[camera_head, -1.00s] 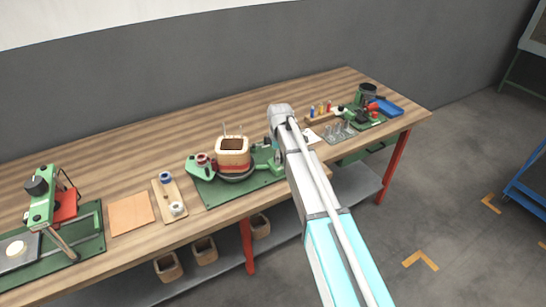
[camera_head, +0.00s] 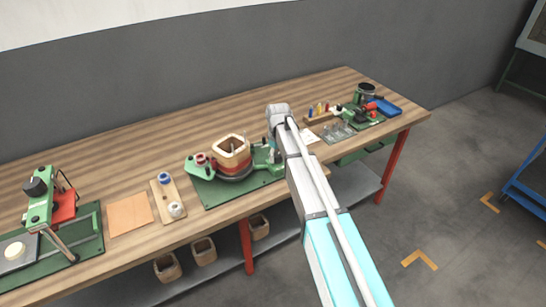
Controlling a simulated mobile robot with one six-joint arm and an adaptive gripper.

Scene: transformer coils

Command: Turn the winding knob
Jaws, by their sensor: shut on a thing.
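The coil winder stands on a green base plate (camera_head: 213,199) in the middle of the workbench. It carries a square wooden coil former (camera_head: 231,148) with a red winding around its lower part, on a dark round turntable (camera_head: 234,178). The former sits rotated, with a corner towards me. Green winder parts (camera_head: 265,156) show just left of my arm. My arm reaches over the right side of the winder, and its grey wrist covers that area. My gripper and the winding knob are hidden behind the arm, so I cannot see the fingers or their contact.
A wooden board with two spools (camera_head: 168,192) and a tan sheet (camera_head: 130,213) lie left of the winder. A green press (camera_head: 41,205) stands at far left. A blue tray (camera_head: 388,106) and small tools are at right. Open bench lies behind the winder.

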